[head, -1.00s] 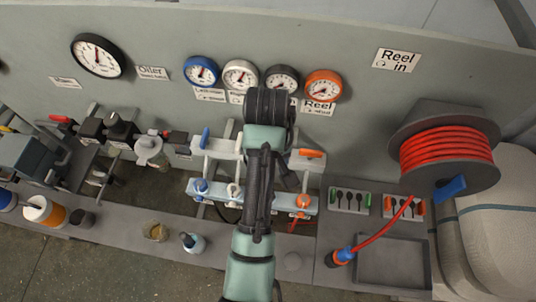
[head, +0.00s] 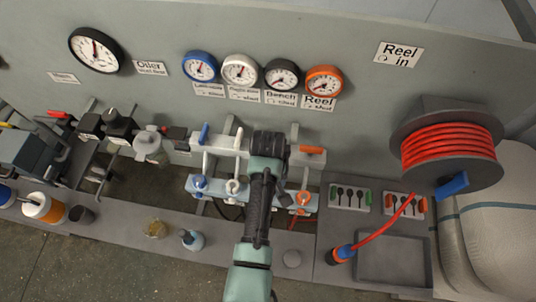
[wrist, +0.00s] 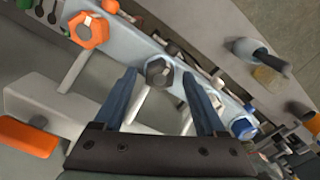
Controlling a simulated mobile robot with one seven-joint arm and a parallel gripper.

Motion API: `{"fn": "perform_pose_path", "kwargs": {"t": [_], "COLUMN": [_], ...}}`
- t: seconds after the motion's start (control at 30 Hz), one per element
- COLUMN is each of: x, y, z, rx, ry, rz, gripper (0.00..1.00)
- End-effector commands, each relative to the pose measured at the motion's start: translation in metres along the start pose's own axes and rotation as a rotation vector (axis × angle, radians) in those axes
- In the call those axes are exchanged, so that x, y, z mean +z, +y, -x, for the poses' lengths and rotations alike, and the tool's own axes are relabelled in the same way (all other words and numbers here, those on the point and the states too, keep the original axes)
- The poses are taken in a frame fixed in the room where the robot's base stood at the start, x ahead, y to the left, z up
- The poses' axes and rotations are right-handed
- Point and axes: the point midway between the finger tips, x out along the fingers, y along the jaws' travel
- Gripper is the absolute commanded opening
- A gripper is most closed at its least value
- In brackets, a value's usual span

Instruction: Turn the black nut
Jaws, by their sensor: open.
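The black nut (wrist: 160,72), a dark grey hex nut, sits on the pale blue manifold bar (wrist: 190,85) in the wrist view. My gripper (wrist: 158,82) is open, its two blue fingers apart. The nut shows between the fingertips, a little past them; I cannot tell whether either finger touches it. In the head view my arm covers the black nut and the fingers. The black gauge (head: 282,74) and its "Bench" label (head: 281,99) are on the panel above.
The orange nut (wrist: 88,30) and blue nut (wrist: 243,127) flank the black nut; a white nut (head: 233,187) is also on the bar. An orange valve handle (head: 312,150) is close right of my wrist. A red hose reel (head: 447,147) stands at right.

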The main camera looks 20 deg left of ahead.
Motion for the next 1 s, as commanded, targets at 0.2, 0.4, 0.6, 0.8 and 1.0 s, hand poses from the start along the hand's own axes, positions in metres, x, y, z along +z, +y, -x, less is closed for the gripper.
{"fn": "perform_pose_path", "kwargs": {"t": [0.2,0.4,0.6,0.8,1.0], "x": [-0.0001,-0.0001,-0.0001,-0.0002,-0.0002], "y": [0.0000,0.0000,0.0000,-0.0001,-0.0001], "z": [-0.0002,0.0000,0.0002,0.0004,0.0011], "rx": [0.000,0.000,0.000,0.000,-0.001], "ry": [0.000,0.000,0.000,0.000,-0.001], "rz": [0.000,0.000,0.000,-0.002,-0.042], "gripper": [0.73,0.39,0.03,0.00,0.00]}}
